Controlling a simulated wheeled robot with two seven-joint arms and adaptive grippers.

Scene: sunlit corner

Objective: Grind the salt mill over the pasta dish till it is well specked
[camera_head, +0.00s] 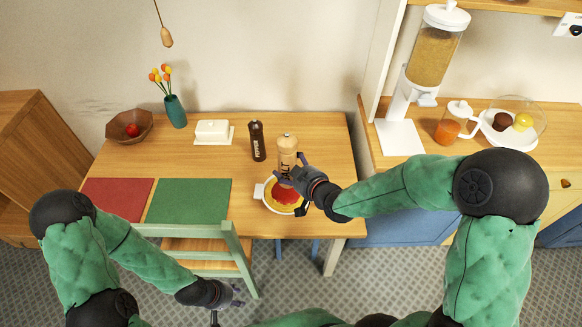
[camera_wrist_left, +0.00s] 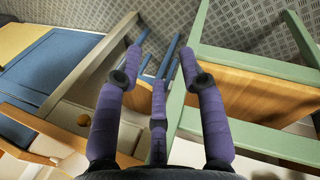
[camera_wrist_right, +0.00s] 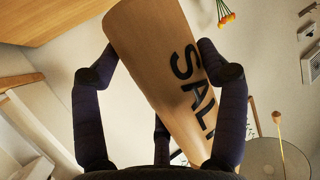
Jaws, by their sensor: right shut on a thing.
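The salt mill (camera_head: 287,150), light wood with a dark SALT label, looks about upright in the head view. My right gripper (camera_head: 297,174) is shut on it, and the mill's lower end overlaps the far part of the pasta dish. The mill (camera_wrist_right: 165,70) fills the middle of the right wrist view between the fingers. The pasta dish (camera_head: 268,203) is white with a side handle and holds yellow pasta under red sauce; its far part is hidden. Any specks are too small to tell. My left gripper (camera_head: 228,298) is low beside the chair, with fingers apart and empty (camera_wrist_left: 160,60).
A dark pepper mill (camera_head: 257,142) stands close left of the salt mill. Behind are a butter dish (camera_head: 213,133), a teal vase (camera_head: 175,112) and a wooden bowl (camera_head: 122,126). Red (camera_head: 115,198) and green (camera_head: 188,201) mats lie left. A green chair (camera_head: 235,245) stands in front.

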